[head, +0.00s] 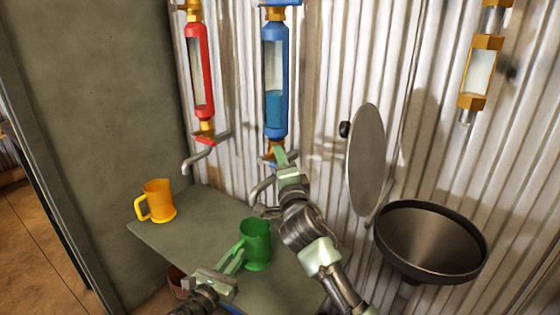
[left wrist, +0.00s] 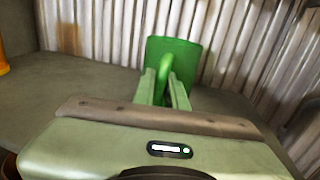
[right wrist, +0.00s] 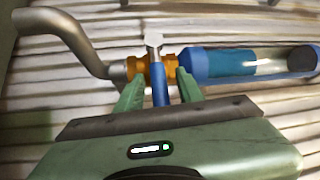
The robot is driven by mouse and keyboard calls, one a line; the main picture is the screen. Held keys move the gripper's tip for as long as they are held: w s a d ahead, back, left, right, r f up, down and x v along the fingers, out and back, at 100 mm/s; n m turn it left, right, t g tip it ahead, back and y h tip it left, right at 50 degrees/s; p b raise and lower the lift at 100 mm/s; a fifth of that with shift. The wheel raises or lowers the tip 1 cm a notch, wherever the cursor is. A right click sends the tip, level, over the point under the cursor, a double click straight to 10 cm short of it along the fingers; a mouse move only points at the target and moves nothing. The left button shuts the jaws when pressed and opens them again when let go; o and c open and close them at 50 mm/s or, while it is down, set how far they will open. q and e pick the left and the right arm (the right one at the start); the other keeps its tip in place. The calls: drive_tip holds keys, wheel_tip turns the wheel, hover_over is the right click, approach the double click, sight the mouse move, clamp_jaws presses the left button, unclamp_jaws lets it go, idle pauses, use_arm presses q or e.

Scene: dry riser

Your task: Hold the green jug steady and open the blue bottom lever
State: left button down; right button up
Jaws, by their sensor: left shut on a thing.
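The green jug (head: 256,240) stands upright on the grey shelf (head: 190,233), below the blue tube's spout. My left gripper (head: 238,258) is shut on the jug's handle, which shows between the fingers in the left wrist view (left wrist: 165,85). The blue tube (head: 275,80) hangs on the wall, partly filled with blue liquid. Its blue bottom lever (right wrist: 159,85) sits at the brass valve (right wrist: 140,68) near the bent spout (right wrist: 70,35). My right gripper (right wrist: 160,92) is open, with its fingers on either side of the lever and gaps showing. In the head view, my right gripper (head: 282,157) largely hides the lever.
A yellow mug (head: 158,201) stands on the shelf at the left. A red tube (head: 200,75) with its own spout hangs left of the blue one. A dark funnel (head: 430,243), a round grey disc (head: 366,160) and an orange-ended tube (head: 480,75) are at the right.

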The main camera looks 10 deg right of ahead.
drive_tip(key=shift+w, duration=0.15)
clamp_jaws()
idle(1.4)
